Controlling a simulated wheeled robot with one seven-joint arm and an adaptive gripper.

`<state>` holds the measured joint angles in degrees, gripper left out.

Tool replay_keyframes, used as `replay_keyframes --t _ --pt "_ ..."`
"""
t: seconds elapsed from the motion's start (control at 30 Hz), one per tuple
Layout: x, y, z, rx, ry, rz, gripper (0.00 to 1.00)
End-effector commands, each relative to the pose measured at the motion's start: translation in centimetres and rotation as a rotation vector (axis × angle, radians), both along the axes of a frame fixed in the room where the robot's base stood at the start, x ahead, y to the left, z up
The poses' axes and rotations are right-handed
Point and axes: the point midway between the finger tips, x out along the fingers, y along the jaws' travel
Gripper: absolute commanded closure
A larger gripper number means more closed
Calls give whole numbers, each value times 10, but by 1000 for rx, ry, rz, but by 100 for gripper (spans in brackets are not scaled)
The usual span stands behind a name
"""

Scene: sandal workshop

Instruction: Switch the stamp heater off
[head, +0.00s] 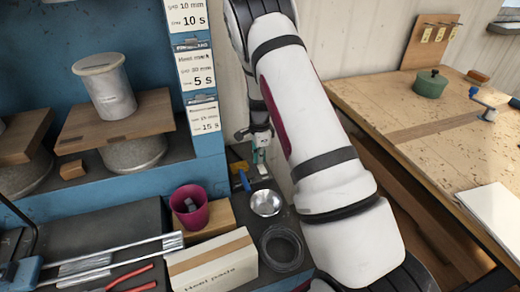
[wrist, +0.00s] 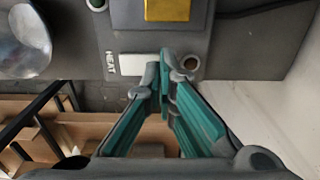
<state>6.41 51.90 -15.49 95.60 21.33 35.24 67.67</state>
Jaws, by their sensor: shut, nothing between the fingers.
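A white switch (wrist: 136,64) sits beside that word. A small green light (wrist: 97,4) shows at the top left. My gripper (wrist: 160,72) is shut and empty, its teal fingertips over the right end of the switch; I cannot tell whether they touch it. In the head view my gripper (head: 262,160) points down beyond the metal bowl, and my arm hides part of the area.
A metal bowl (head: 266,203), a magenta cup (head: 189,207), a "Heel pads" box (head: 212,268) and a dark round dish (head: 281,248) stand close in front. A blue shelf (head: 206,150) is left, a wooden bench (head: 400,110) right. A pale wall (wrist: 290,115) borders the heater.

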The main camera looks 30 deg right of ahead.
Motion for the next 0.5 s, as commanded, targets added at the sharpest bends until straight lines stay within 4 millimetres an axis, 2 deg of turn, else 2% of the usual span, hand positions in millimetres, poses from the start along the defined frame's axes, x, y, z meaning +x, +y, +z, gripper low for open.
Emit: replay_keyframes --t 0.13,0.5 --pt "0 0 -7 1 1 0 100" --pt "0 0 -8 1 0 0 100"
